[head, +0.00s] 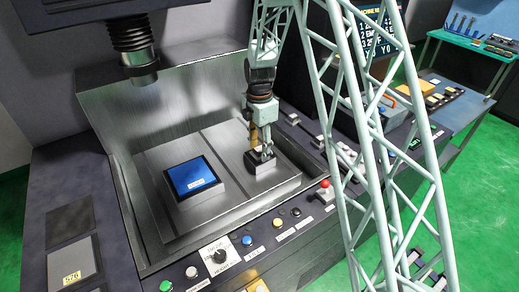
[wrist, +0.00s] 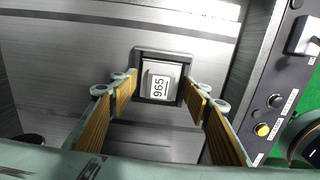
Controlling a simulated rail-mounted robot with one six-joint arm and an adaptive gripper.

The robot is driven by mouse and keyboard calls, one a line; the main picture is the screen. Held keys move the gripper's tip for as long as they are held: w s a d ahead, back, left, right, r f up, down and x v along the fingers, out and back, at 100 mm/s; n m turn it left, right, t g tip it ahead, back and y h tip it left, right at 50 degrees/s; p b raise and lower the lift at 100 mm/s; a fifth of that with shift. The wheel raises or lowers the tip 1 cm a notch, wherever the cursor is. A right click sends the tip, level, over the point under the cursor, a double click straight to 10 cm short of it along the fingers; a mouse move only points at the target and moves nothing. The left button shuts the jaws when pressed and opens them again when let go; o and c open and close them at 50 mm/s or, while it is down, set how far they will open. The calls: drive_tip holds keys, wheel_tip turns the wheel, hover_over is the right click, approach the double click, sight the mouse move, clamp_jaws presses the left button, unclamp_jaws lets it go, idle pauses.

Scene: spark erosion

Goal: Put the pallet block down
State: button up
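The pallet block (wrist: 159,68), light-topped with a white label reading 965, shows in the wrist view with a dark square rim around it. In the head view the dark-rimmed piece (head: 264,167) is at the right part of the metal plate (head: 225,212), with my gripper (head: 264,150) straight above it. In the wrist view my gripper (wrist: 163,92) has one yellow-padded finger on each side of the block, tips close to the rim. Whether the pads touch it is not clear. It looks low at the plate; its underside is hidden.
A grey block with a blue top (head: 193,176) sits left of my gripper on the plate. A dark round spindle (head: 135,45) hangs above at the upper left. A button panel (head: 250,245) runs along the front. Bare plate lies between the two blocks.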

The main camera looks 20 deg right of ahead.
sight(260, 149)
drive_tip(key=shift+o, duration=0.3)
drive_tip(key=shift+r, duration=0.15)
wheel_tip(260, 149, up, 12)
idle(0.9)
drive_tip(key=shift+r, duration=0.1)
idle(0.7)
